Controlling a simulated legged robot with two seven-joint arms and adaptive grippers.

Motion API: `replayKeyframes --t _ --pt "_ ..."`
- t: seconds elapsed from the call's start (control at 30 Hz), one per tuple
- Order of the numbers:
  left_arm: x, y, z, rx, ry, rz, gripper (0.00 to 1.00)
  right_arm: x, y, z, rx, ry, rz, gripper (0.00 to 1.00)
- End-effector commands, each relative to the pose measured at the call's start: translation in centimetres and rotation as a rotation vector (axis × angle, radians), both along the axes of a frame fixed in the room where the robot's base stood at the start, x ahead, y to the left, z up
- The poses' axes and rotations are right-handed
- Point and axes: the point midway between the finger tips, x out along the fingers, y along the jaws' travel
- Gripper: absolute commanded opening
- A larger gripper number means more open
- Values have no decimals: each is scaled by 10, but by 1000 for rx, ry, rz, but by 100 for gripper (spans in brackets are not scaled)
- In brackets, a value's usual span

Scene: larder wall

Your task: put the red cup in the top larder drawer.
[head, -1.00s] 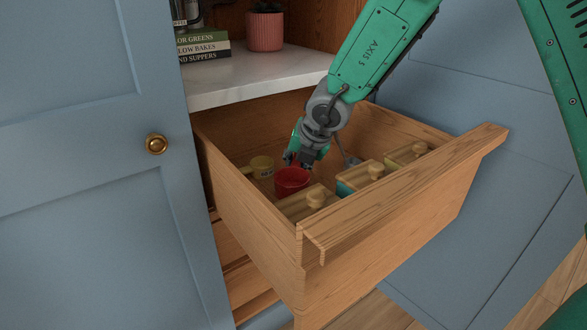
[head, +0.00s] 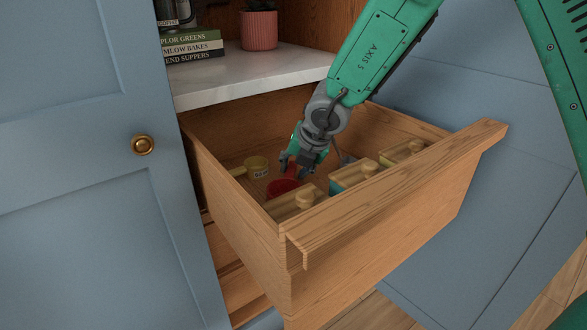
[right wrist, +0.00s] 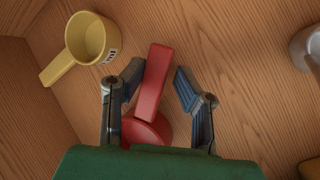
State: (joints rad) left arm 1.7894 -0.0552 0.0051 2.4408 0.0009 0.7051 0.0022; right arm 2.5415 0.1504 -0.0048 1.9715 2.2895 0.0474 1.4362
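The red cup (head: 282,187) is inside the open top drawer (head: 395,225), between a yellow cup and a lidded box. In the right wrist view its long red handle (right wrist: 153,80) points away from me, and its bowl (right wrist: 146,131) is partly hidden by my gripper. My right gripper (head: 298,169) reaches down into the drawer over the cup. In the right wrist view its two fingers (right wrist: 158,76) stand apart on either side of the handle, with small gaps showing. The cup appears to rest on the drawer floor. My left gripper is not in view.
A yellow cup (head: 257,167) lies left of the red one. Several boxes with knobbed lids (head: 352,175) line the drawer's front. A grey metal object (right wrist: 306,48) is at the right wrist view's edge. The marble shelf (head: 260,75) above holds books (head: 192,47) and a pink pot (head: 258,30).

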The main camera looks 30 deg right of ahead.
Motion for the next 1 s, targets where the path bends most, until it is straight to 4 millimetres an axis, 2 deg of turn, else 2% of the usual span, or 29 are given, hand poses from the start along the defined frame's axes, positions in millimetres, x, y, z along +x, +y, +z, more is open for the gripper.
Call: replayKeyframes --t 0.17,0.27,0.5,0.7,0.83,1.0 --pt "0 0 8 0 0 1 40 0 3 10 -4 0 1 27" --pt "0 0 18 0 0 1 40 -2 2 23 -2 -2 0 27" --pt "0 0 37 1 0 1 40 -32 -2 71 2 -3 0 27" --pt "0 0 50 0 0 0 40 -51 -3 102 1 -1 1 27" --pt "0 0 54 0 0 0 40 -58 -3 112 -1 0 1 27" --pt "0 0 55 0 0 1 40 -61 -2 116 -1 1 0 27"
